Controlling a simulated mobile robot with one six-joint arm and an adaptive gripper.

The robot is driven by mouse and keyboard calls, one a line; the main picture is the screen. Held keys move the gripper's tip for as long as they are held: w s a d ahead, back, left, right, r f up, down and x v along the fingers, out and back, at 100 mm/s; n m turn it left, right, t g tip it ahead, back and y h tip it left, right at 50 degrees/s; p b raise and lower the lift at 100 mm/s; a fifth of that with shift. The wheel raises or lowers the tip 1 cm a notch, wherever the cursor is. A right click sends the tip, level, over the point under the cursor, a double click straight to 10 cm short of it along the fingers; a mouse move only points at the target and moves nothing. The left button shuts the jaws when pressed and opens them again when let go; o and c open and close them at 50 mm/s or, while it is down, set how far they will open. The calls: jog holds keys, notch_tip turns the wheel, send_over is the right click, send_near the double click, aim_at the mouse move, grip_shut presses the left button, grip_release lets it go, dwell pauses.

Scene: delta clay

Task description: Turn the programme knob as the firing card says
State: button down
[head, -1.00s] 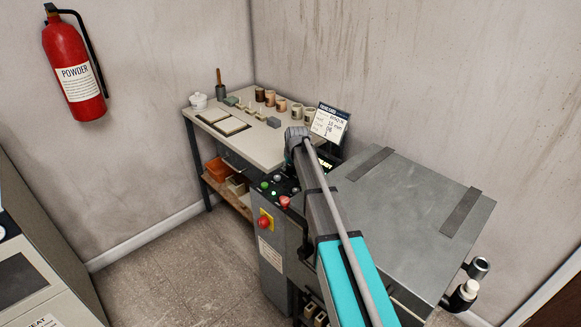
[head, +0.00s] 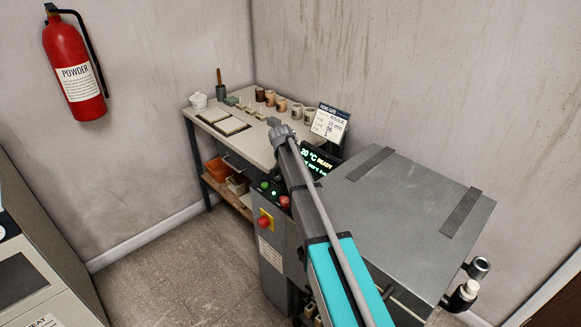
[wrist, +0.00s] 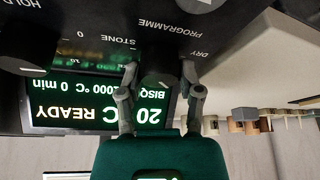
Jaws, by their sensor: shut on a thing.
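In the wrist view, which is upside down, the dark programme knob (wrist: 160,68) sits on the black panel under the label PROGRAMME, with DRY and STONE beside it. My gripper (wrist: 162,80) has one finger on each side of the knob and is shut on it. The display (wrist: 95,105) reads 20 °C READY, BISQ, 1000 °C, 0 min; part is hidden by a finger. In the head view the firing card (head: 329,122) stands behind the display, seeming to read BISQUE and 10 min. The knob is hidden there by my arm.
The HOLD knob (wrist: 22,50) is beside the programme knob. A red emergency button (head: 264,222) is on the kiln's front. The grey kiln lid (head: 410,215) lies right of my arm. A bench (head: 258,152) with pots and tools stands behind.

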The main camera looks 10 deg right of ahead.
jog(key=shift+m+g, duration=0.3)
jog(key=shift+m, duration=0.9)
jog(key=shift+h, duration=0.3)
jog(key=shift+c, duration=1.3)
grip_release()
jog(key=shift+n, duration=0.4)
